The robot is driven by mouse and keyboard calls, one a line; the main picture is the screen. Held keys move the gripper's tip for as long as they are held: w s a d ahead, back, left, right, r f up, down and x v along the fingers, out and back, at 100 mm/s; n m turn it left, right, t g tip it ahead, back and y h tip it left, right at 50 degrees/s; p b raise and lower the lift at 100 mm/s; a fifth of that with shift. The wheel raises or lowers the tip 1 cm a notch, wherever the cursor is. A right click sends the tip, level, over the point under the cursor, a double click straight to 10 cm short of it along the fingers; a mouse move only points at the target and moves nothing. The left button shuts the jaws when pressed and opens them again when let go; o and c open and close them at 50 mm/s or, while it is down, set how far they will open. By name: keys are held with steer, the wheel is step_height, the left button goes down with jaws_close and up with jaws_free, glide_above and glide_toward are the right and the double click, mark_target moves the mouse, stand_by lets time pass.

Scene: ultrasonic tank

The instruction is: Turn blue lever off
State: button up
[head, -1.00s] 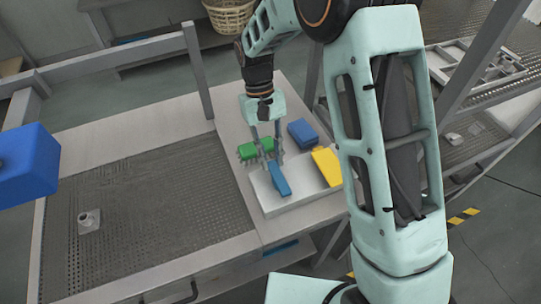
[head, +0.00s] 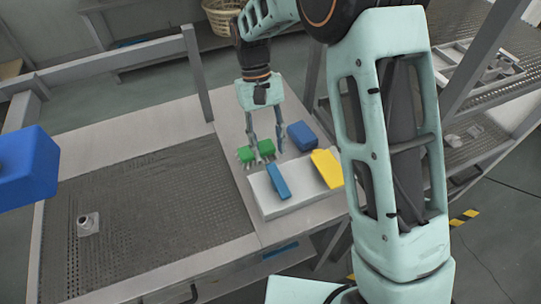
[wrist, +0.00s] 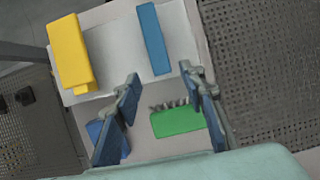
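The blue lever (head: 278,182) is a flat blue bar on top of a white box (head: 285,206), beside the yellow lever (head: 327,168). In the wrist view the blue lever (wrist: 153,38) lies beyond the fingertips, lengthwise on the box. My gripper (head: 267,148) is over the far side of the box, behind the blue lever and apart from it. Its fingers are spread with nothing between them; the wrist view also shows my gripper (wrist: 160,76) open.
A green block with grey prongs (head: 247,154) and a blue block (head: 302,136) sit behind the box, close to my fingers. A perforated tank surface (head: 150,215) with a small fitting (head: 88,223) lies left. A large blue object (head: 25,170) is at the left edge.

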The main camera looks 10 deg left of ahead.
steer(key=v, duration=0.8)
